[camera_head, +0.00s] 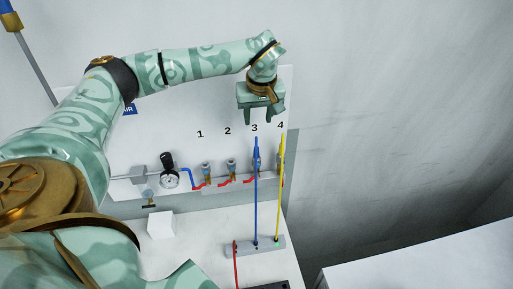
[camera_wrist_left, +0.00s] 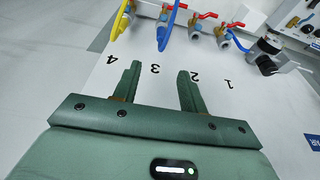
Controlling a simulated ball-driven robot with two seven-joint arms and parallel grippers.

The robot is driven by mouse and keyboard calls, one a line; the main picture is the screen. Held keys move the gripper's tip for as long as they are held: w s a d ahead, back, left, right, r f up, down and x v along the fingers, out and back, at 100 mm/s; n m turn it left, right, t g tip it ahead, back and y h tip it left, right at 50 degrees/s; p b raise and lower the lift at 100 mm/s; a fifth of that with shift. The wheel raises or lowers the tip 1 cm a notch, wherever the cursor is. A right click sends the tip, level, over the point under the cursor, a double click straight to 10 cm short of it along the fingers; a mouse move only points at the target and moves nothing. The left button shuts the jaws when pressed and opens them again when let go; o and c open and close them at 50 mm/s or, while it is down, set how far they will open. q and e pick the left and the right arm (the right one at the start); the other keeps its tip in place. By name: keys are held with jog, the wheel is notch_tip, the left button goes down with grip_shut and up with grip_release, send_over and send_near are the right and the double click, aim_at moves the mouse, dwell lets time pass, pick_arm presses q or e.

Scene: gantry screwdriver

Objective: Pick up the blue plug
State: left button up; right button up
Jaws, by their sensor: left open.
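The blue plug (camera_head: 256,158) is at the upper end of a blue hose, at the valve under number 3 on the white wall panel. In the left wrist view the blue plug and hose (camera_wrist_left: 167,28) show at the top, beyond the fingertips. My left gripper (camera_head: 263,115) is open and empty, in front of the panel above the numbers 3 and 4. Its two fingers (camera_wrist_left: 158,72) are apart with only the panel between them. It does not touch the plug. My right gripper is not in view.
A yellow hose (camera_head: 280,190) stands close right of the blue one, under number 4. Valves with red handles (camera_head: 225,182) are under 1 and 2. A white cube (camera_head: 160,225) sits left.

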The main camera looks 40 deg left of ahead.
pick_arm(q)
notch_tip(320, 180, down, 4)
send_over(257, 148)
jog(key=f, duration=0.2)
jog(key=f+b, duration=0.1)
jog(key=f, duration=0.2)
jog(key=shift+s+d, duration=0.1)
jog(key=shift+s, duration=0.1)
jog(key=shift+f, duration=0.5)
jog(key=x, duration=0.4)
jog(key=shift+s+d+f, duration=0.1)
jog(key=shift+d+f, duration=0.05)
jog(key=shift+f, duration=0.15)
jog(key=shift+c, duration=1.2)
grip_shut()
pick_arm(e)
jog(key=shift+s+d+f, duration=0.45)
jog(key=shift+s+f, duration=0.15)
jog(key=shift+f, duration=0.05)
